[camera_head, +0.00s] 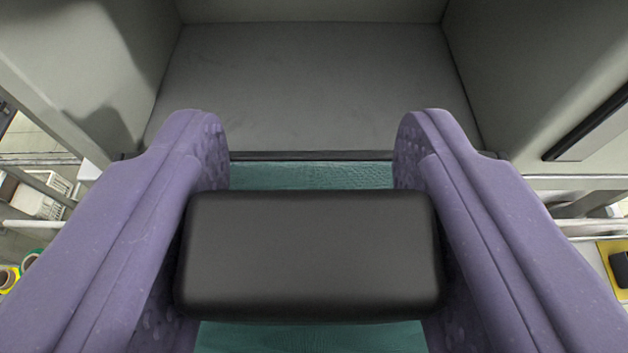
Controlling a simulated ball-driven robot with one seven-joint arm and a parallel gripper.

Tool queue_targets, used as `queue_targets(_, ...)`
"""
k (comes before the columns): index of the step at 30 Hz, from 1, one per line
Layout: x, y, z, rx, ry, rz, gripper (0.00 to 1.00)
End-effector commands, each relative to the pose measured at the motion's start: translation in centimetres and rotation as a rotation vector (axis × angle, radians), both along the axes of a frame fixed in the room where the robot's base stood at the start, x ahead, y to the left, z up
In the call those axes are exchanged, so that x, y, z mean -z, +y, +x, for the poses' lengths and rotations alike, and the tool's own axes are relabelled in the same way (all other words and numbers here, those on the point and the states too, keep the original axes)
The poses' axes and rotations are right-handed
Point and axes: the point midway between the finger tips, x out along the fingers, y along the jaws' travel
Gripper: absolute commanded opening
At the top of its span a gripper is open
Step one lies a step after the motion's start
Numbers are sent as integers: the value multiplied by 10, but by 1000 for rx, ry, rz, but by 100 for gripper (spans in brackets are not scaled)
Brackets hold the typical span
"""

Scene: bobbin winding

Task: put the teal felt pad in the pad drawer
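The teal felt pad (310,175) shows between the two purple fingers of my gripper (311,150). Its far edge shows above a dark block (310,255) and a near strip shows below it. The block hides the middle of the pad. The pad spans the gap from one finger's inner face to the other, and the fingers appear shut on its sides. Ahead of the fingertips is an open grey compartment, seemingly the pad drawer (310,85), with a bare floor. The pad lies on the near side of the compartment's dark front edge.
Grey walls stand close at the left (90,60) and right (545,70) of the compartment. A dark slot or handle (590,125) is on the right wall. White baskets (40,195) and spools (12,275) are far below left. A yellow item (612,255) is at lower right.

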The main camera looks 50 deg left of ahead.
Motion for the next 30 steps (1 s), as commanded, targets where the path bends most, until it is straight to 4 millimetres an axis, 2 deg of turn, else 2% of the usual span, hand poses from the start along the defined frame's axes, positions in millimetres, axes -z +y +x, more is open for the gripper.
queue_targets(1,0,0,0,0,0,0,62)
queue_targets(3,0,0,0,0,0,0,76)
queue_targets(14,-6,-1,-1,1,0,1,76)
queue_targets(30,-48,-77,-65,2,-2,1,76)
